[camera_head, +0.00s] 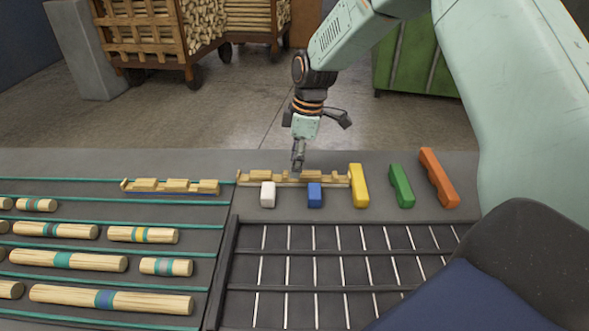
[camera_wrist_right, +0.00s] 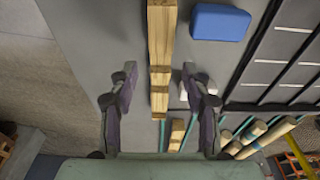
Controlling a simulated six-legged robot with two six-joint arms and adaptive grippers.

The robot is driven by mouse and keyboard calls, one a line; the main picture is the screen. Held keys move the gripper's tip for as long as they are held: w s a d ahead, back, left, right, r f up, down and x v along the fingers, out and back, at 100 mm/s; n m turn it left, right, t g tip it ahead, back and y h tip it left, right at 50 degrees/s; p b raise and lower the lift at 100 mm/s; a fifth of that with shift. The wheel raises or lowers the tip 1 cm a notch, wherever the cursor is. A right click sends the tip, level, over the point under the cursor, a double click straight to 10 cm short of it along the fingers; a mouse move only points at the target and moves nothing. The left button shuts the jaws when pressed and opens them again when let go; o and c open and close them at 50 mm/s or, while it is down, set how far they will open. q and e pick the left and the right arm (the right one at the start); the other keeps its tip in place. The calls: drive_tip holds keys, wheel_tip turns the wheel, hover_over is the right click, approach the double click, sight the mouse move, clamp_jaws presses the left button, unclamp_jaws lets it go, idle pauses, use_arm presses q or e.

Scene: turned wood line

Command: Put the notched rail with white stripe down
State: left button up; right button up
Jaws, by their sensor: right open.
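A notched wooden rail (camera_head: 325,180) lies on the grey table behind a white block and a blue block. My right gripper (camera_head: 298,165) points down at this rail. In the wrist view its jaws (camera_wrist_right: 160,75) are open, one finger on each side of the rail with gaps between. A second notched rail (camera_head: 170,187), with a blue stripe along its front, lies to the left. My left gripper is not in view.
White (camera_head: 268,195), blue (camera_head: 315,195), yellow (camera_head: 359,186), green (camera_head: 401,186) and orange (camera_head: 439,178) blocks stand near the rail. A dark slatted rack (camera_head: 340,251) is in front. Banded wooden rods (camera_head: 67,261) lie at left. Wood carts (camera_head: 160,35) stand behind.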

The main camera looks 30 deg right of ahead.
sight(302, 174)
wheel_tip(302, 174, up, 7)
drive_tip(key=shift+s+d+p, duration=0.4)
drive_tip(key=shift+d+p, duration=0.05)
drive_tip(key=shift+o, duration=0.4)
drive_tip(key=shift+r, duration=0.5)
drive_tip(key=shift+d+f+p, duration=0.1)
drive_tip(key=shift+p, duration=0.25)
drive_tip(key=f+p, duration=0.1)
drive_tip(key=f+g+h+p, duration=0.1)
drive_tip(key=shift+w+d+f, duration=0.2)
drive_tip(key=shift+w+f, duration=0.15)
drive_tip(key=shift+f, duration=0.05)
wheel_tip(302, 174, down, 3)
drive_tip(key=shift+r, duration=0.1)
drive_tip(key=shift+s+f, duration=0.15)
drive_tip(key=shift+f, duration=0.4)
drive_tip(key=f, duration=0.4)
drive_tip(key=shift+s+a+f+b, duration=0.15)
drive_tip(key=shift+a+f+b, duration=0.1)
drive_tip(key=shift+b, duration=0.15)
drive_tip(key=shift+c, duration=0.2)
